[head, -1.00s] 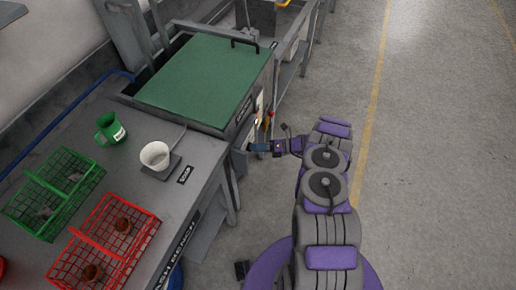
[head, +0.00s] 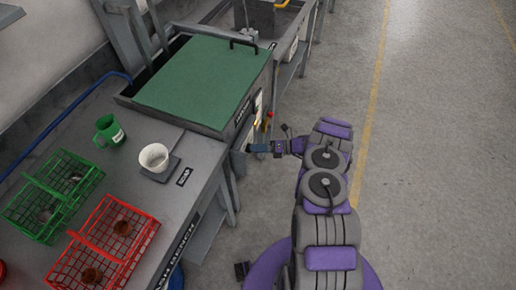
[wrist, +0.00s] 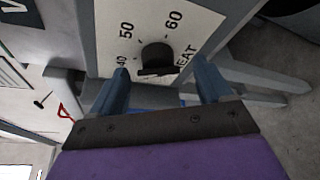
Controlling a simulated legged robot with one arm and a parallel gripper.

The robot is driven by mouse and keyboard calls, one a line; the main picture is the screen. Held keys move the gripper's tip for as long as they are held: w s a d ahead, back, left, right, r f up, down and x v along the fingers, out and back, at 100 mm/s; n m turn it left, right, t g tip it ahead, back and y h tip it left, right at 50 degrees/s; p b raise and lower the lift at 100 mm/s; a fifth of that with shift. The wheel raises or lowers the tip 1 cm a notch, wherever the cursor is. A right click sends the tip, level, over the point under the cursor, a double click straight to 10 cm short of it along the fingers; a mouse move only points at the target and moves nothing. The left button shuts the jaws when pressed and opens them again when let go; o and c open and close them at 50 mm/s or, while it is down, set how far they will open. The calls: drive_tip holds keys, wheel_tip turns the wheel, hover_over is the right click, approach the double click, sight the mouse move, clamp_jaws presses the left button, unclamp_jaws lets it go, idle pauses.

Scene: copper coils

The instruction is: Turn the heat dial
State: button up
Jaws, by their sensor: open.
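The heat dial (wrist: 157,57) is a black round knob on a pale panel (wrist: 190,22) with the marks 40, 50 and 60 and partly covered lettering ending in "EAT". It shows in the wrist view, just beyond my fingertips. My gripper (wrist: 163,82) is open, with one blue finger to the left of the dial and one to the right, both short of it. No contact with the dial shows. In the head view my gripper (head: 256,148) is at the front face of the green-lidded machine (head: 200,80); the dial cannot be made out there.
A red-and-yellow item (head: 268,120) is near my gripper. The floor at right is clear.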

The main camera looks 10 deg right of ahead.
drive_tip(key=p+v, duration=0.2)
drive_tip(key=v, duration=1.5)
